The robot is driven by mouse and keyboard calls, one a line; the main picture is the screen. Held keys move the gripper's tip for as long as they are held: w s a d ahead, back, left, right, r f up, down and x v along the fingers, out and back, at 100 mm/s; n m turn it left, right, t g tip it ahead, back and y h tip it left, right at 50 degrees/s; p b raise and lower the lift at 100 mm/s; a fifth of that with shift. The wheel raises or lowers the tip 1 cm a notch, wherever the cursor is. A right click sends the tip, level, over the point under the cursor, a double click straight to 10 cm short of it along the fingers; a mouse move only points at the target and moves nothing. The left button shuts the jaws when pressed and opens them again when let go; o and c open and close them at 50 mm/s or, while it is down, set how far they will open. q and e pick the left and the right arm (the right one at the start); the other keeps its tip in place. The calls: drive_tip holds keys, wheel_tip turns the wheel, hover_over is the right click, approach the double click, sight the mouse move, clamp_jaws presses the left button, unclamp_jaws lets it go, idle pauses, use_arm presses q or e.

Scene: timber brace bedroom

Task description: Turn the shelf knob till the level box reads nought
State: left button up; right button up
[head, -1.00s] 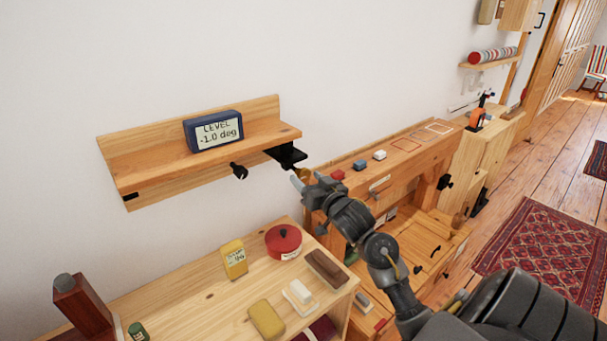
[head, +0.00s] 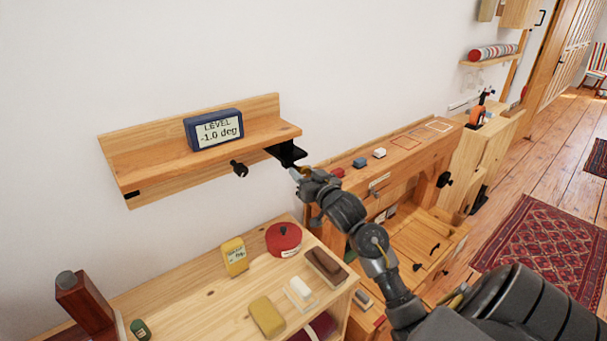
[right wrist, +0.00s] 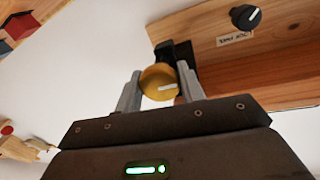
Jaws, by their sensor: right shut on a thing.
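The wooden wall shelf (head: 170,179) carries a blue level box (head: 214,130) that reads "LEVEL -1.0 deg". A black bracket (head: 286,153) sits under the shelf's right end. In the right wrist view a round yellow knob (right wrist: 160,82) with a white pointer line sits at the dark bracket. My right gripper (right wrist: 160,88) has its two fingers on either side of this knob, shut on it; in the head view the gripper (head: 298,174) hides most of the knob. A second, black knob (head: 239,168) is on the shelf's underside; it also shows in the right wrist view (right wrist: 245,16). My left gripper is not in view.
Below is a wooden bench top (head: 207,288) with a red round tin (head: 283,239), a yellow box (head: 234,256), a brown brush (head: 326,267) and a yellow block (head: 266,317). The wall behind is bare.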

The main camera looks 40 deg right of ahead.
drive_tip(key=n+b, duration=0.1)
drive_tip(key=n, duration=0.3)
drive_tip(key=shift+n+t, duration=0.3)
drive_tip(key=shift+n, duration=0.1)
drive_tip(key=n+b, duration=0.2)
drive_tip(key=n, duration=0.2)
drive_tip(key=shift+d+n+t, duration=0.1)
drive_tip(key=shift+n+t, duration=0.2)
drive_tip(key=shift+n, duration=0.1)
drive_tip(key=n+y+b, duration=0.1)
drive_tip(key=n+b, duration=0.1)
drive_tip(key=n, duration=0.4)
drive_tip(key=shift+t, duration=0.3)
drive_tip(key=shift+r+n+y+b, duration=0.15)
drive_tip(key=shift+n+y+b, duration=0.6)
drive_tip(key=shift+n, duration=1.05)
drive_tip(key=o, duration=0.9)
drive_tip(key=shift+o, duration=0.2)
